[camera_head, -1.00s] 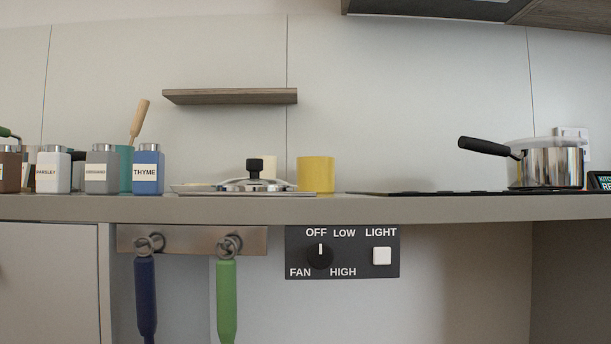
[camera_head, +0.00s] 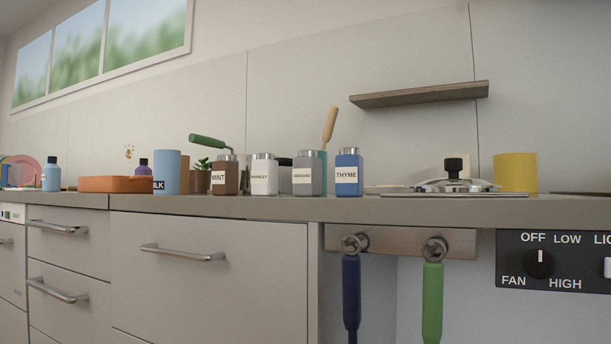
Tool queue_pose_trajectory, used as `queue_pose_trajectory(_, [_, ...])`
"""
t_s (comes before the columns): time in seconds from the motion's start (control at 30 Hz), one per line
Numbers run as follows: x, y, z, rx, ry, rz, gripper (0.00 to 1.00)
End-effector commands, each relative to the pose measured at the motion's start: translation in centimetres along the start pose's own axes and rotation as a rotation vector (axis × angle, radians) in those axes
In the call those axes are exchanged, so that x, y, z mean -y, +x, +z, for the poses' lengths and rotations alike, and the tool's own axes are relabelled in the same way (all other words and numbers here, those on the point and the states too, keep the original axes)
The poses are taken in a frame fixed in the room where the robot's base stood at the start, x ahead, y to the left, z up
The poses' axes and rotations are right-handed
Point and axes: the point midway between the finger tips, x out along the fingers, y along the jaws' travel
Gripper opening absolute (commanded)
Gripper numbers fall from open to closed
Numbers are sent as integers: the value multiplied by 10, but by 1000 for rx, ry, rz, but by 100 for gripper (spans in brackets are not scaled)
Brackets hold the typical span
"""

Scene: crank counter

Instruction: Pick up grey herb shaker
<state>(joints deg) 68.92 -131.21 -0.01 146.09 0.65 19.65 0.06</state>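The grey herb shaker (camera_head: 306,174) stands upright on the counter near the front edge, with a metal cap and a white label too small to read surely. It is in a row between the white parsley shaker (camera_head: 264,175) on its left and the blue thyme shaker (camera_head: 348,173) on its right. A teal container (camera_head: 322,160) stands partly hidden behind it, with a wooden handle rising from it. My gripper is not in view.
A brown mint shaker (camera_head: 225,176) stands left of the parsley one. A glass lid (camera_head: 453,180) and a yellow cup (camera_head: 516,172) are to the right. A shelf (camera_head: 420,94) hangs above. Drawer handles (camera_head: 182,254) and hanging utensils (camera_head: 432,300) project below the counter (camera_head: 420,208).

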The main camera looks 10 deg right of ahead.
Motion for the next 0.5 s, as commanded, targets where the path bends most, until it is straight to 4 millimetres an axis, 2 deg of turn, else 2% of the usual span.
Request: queue_pose_trajectory(0.5, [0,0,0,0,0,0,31])
